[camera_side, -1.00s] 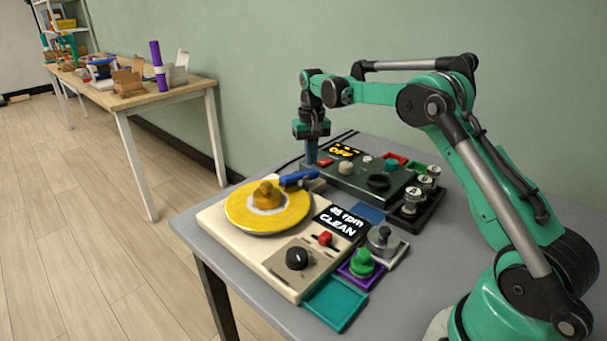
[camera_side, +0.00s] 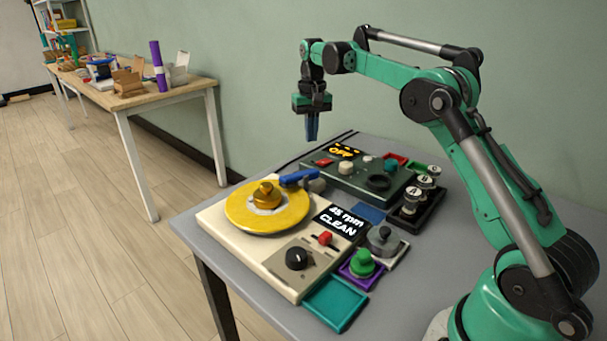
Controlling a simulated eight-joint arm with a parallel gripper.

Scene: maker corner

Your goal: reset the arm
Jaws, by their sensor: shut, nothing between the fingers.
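My gripper (camera_side: 312,138) is shut and empty, pointing straight down. It hangs in the air above the back left part of the grey table, clear of the devices below it. Under and to the right of it is a dark green box (camera_side: 345,184) with a display reading "OFF", a red button and several knobs. In front of that is a cream turntable (camera_side: 282,268) with a yellow disc (camera_side: 238,210), a blue arm (camera_side: 298,178) and a display (camera_side: 340,222) reading "45 rpm CLEAN".
A green knob piece (camera_side: 362,262) sits on a purple tray, beside a grey piece (camera_side: 383,240). A teal tray (camera_side: 336,304) lies at the table's front and looks empty. A wooden bench (camera_side: 180,93) with clutter stands behind left.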

